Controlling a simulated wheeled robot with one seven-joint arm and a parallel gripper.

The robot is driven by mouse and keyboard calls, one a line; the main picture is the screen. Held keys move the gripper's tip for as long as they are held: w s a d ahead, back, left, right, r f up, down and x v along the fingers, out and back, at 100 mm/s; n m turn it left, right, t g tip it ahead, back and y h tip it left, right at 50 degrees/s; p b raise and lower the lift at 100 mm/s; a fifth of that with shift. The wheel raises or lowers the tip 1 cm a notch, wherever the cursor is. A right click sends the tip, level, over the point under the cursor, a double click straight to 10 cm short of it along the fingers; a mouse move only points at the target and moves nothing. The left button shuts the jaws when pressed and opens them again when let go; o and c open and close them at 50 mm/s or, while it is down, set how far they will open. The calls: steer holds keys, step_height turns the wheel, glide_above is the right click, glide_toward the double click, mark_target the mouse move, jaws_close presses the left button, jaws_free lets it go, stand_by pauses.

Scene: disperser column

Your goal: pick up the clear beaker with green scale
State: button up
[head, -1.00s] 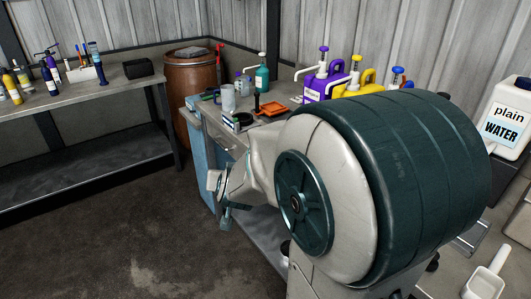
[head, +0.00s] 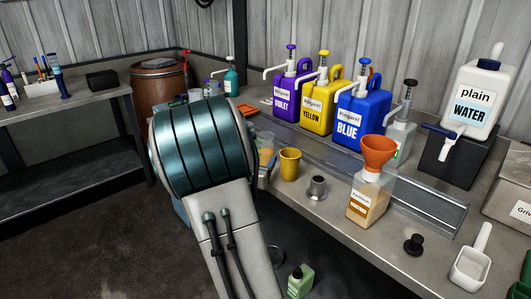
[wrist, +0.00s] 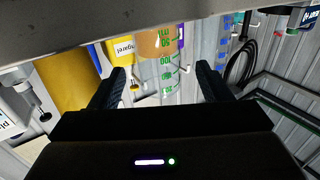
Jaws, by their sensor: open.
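The clear beaker with green scale (wrist: 165,75) shows in the wrist view, which looks upside down. Its green marks are readable, and orange-tan contents fill its base end. In the head view the beaker (head: 266,148) stands near the table's front edge, partly hidden by my arm. My gripper (wrist: 160,75) is open in the wrist view, with one dark finger on each side of the beaker in the picture. Gaps show on both sides. I cannot tell how deep the beaker sits between the fingers. My arm hides the gripper in the head view.
A yellow cup (head: 290,164) stands close right of the beaker, with a metal weight (head: 317,187) beyond. A bottle with an orange funnel (head: 369,195) is further right. Violet (head: 292,98), yellow (head: 317,108) and blue (head: 362,119) pump jugs stand behind.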

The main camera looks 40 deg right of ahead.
mark_target(267, 147)
steer(key=x, duration=0.7)
steer(key=shift+d, duration=0.35)
steer(key=c, duration=1.1)
